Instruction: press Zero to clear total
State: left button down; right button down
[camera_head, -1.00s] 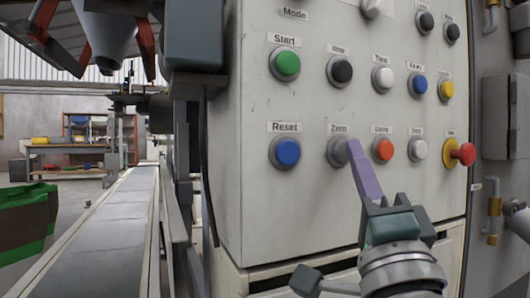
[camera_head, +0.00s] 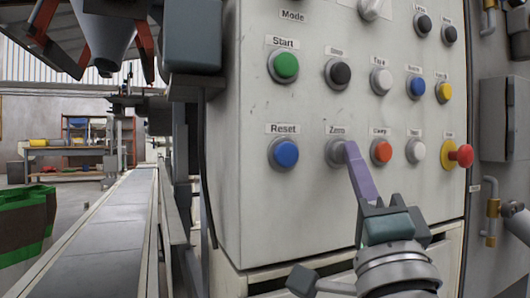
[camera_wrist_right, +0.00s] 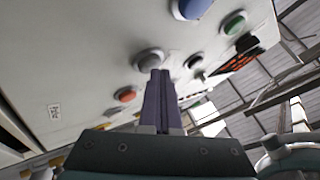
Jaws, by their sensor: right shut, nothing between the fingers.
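The Zero button (camera_head: 336,153) is a grey round button under the label "Zero" on the light panel (camera_head: 320,215). My right gripper (camera_head: 349,146) has purple fingers that are shut with nothing between them. Its fingertips overlap the right side of the Zero button in the head view; I cannot tell whether they touch it. In the right wrist view, the shut fingertips (camera_wrist_right: 160,73) are just below a grey button (camera_wrist_right: 149,60), very close to it. My left gripper is not in view.
The blue Reset button (camera_head: 284,153) is left of Zero and a red-orange button (camera_head: 381,151) is right of it. The green Start button (camera_head: 284,66) is above Reset. A red emergency knob (camera_head: 461,155) sticks out at the right. A conveyor (camera_head: 105,235) runs along the left.

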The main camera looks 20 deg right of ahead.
jog(key=shift+s+y, duration=0.3)
jog(key=shift+s, duration=0.3)
jog(key=shift+p, duration=0.3)
jog(key=s+p, duration=0.2)
jog(key=s, duration=0.4)
jog(key=shift+d, duration=0.3)
